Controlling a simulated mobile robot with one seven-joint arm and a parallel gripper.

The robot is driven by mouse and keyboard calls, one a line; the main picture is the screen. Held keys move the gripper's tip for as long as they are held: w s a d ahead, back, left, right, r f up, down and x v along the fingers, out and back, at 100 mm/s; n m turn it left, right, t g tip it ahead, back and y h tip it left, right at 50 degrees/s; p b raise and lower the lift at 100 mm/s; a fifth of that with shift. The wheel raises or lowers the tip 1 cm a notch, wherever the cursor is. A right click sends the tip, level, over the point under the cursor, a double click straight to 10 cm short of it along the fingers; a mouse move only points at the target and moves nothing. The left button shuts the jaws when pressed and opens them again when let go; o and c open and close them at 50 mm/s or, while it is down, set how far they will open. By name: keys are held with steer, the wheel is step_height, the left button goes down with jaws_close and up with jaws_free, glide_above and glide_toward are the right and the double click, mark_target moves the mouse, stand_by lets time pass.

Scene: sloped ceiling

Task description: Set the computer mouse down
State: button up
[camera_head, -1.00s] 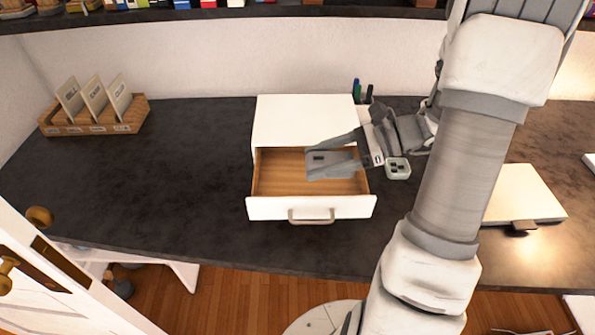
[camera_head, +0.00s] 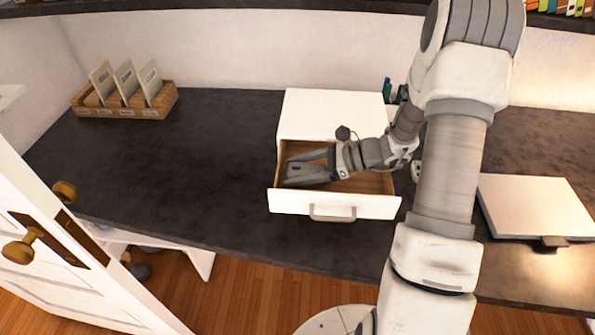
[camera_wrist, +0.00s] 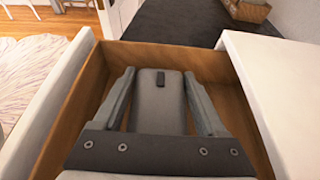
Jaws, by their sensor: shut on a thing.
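My gripper (camera_head: 306,170) is inside the open drawer (camera_head: 334,206) of a white drawer unit, pointing left. In the wrist view, my gripper (camera_wrist: 160,92) has its two fingers on either side of the grey computer mouse (camera_wrist: 158,110), shut on it. The mouse has a small dark scroll wheel and lies lengthwise between the fingers. The wooden drawer (camera_wrist: 202,64) surrounds the fingers and the mouse on the sides in view. I cannot tell whether the mouse touches the drawer floor. In the head view the mouse (camera_head: 308,173) is small and partly hidden by the fingers.
The white unit's top (camera_head: 325,112) is clear. Pens (camera_head: 388,90) stand behind it. A card holder (camera_head: 125,105) sits at the back left of the dark desk (camera_head: 190,170). A closed white laptop-like slab (camera_head: 535,207) lies at right. A door (camera_head: 60,250) stands at left.

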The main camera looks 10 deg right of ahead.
steer(key=shift+f, duration=0.15)
steer(key=shift+f, duration=0.15)
steer(key=o, duration=1.3)
steer(key=shift+o, duration=0.2)
steer(key=shift+r, duration=0.2)
steer(key=v, duration=1.2)
steer(key=shift+p, duration=0.35)
